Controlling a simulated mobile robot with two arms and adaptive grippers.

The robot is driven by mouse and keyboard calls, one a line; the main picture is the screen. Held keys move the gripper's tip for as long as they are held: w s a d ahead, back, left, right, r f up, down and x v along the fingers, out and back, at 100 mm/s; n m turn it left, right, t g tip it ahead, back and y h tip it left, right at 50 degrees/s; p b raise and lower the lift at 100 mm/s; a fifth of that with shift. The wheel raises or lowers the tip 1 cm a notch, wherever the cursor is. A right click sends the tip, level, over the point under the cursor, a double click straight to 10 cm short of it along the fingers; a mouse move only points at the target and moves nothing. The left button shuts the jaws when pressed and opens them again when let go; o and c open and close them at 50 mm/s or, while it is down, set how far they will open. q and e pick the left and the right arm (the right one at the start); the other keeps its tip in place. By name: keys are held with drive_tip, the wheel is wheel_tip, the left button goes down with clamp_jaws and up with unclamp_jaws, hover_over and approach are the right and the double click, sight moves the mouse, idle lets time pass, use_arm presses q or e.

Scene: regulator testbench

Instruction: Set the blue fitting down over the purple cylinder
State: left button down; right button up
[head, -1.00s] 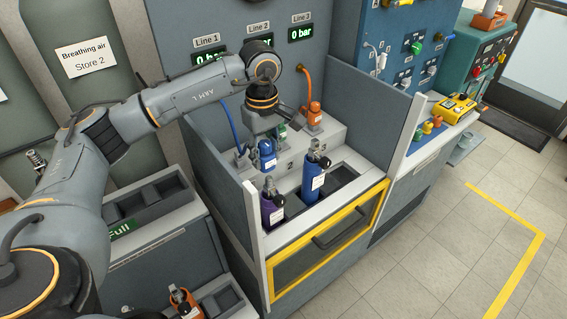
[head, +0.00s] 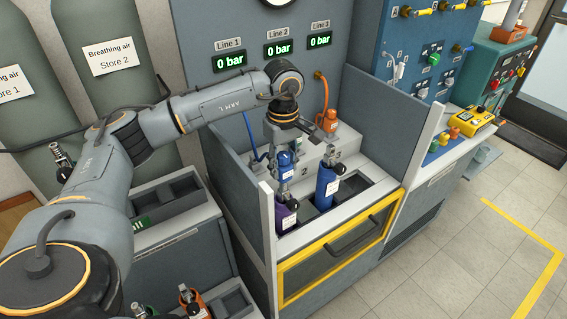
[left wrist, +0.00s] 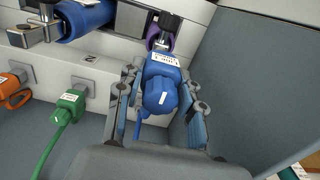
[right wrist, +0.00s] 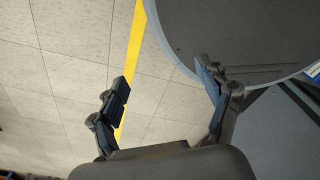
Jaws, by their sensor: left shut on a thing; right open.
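The blue fitting (head: 286,165) is held between the fingers of my left gripper (head: 285,151), its blue hose trailing behind. It hangs upright above the purple cylinder (head: 287,217) in the testbench tray. The left wrist view shows the blue fitting (left wrist: 161,83) between the fingers, with the purple cylinder (left wrist: 158,38) and its valve just beyond. The fitting partly hides the valve, so I cannot tell whether they touch. My right gripper (right wrist: 165,90) is open and empty; it shows only in its own wrist view.
A blue cylinder (head: 327,187) stands right of the purple one. Orange (head: 329,121) and green (left wrist: 72,101) fittings sit on the step behind. The side wall (left wrist: 245,70) is close to the left gripper. A round grey surface (right wrist: 250,35) is near the right gripper.

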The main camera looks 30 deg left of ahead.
drive_tip(key=shift+w+d, duration=0.1)
drive_tip(key=shift+w, duration=0.7)
use_arm(q)
drive_tip(key=shift+f+b, duration=0.3)
drive_tip(key=shift+b, duration=0.05)
use_arm(e)
drive_tip(key=shift+s+f, duration=0.2)
drive_tip(key=shift+f, duration=0.2)
use_arm(q)
drive_tip(key=shift+f+b, duration=1.25)
drive_tip(key=shift+f, duration=0.35)
use_arm(e)
drive_tip(key=shift+f, duration=1.25)
use_arm(q)
drive_tip(key=c, duration=0.8)
unclamp_jaws()
drive_tip(key=shift+o, duration=0.2)
use_arm(e)
drive_tip(key=shift+d, duration=0.1)
use_arm(q)
drive_tip(key=shift+r, duration=0.1)
use_arm(e)
drive_tip(key=shift+d, duration=0.1)
use_arm(q)
wheel_tip(320, 180, up, 12)
drive_tip(key=shift+f, duration=0.1)
use_arm(e)
drive_tip(key=shift+a, duration=0.2)
